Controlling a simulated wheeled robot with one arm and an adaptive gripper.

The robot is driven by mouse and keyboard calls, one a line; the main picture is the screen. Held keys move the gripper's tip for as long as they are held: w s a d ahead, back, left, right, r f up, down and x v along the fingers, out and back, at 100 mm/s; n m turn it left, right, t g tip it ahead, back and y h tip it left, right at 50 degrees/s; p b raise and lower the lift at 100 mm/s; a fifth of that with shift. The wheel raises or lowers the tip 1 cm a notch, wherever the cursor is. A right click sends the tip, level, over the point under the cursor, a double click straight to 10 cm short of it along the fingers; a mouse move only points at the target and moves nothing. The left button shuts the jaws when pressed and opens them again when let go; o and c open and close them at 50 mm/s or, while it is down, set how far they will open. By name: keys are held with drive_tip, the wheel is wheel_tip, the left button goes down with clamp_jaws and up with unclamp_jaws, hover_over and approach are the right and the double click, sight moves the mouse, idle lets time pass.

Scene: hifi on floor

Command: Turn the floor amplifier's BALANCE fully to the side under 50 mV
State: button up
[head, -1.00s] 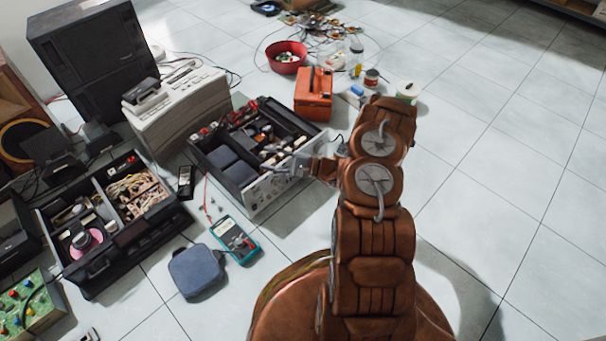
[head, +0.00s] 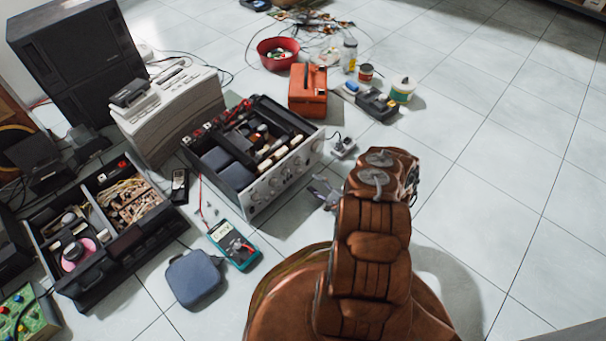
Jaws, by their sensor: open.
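The floor amplifier (head: 250,203) stands on the tiles with its top open and its silver front panel facing lower right. Several knobs (head: 285,171) show along that panel. Their labels are too small to read, so I cannot tell which is BALANCE or where it points. My gripper (head: 322,192) is open and empty, in front of the panel and apart from the knobs. My brown arm hides part of the floor behind it. A teal multimeter (head: 234,245) lies in front of the amplifier with red leads; its reading is not legible.
A blue-grey pouch (head: 193,278) lies beside the multimeter. An opened black deck (head: 105,232) is at left, and a beige machine (head: 170,110) stands behind. An orange box (head: 308,92), a dark charger-like device (head: 377,106) and a red bowl (head: 277,53) are farther back. The right floor is clear.

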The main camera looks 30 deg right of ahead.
sight(300, 173)
drive_tip(key=x, duration=0.6)
drive_tip(key=shift+w+a+r, duration=0.1)
drive_tip(key=shift+w+a, duration=0.1)
drive_tip(key=shift+w, duration=0.1)
clamp_jaws()
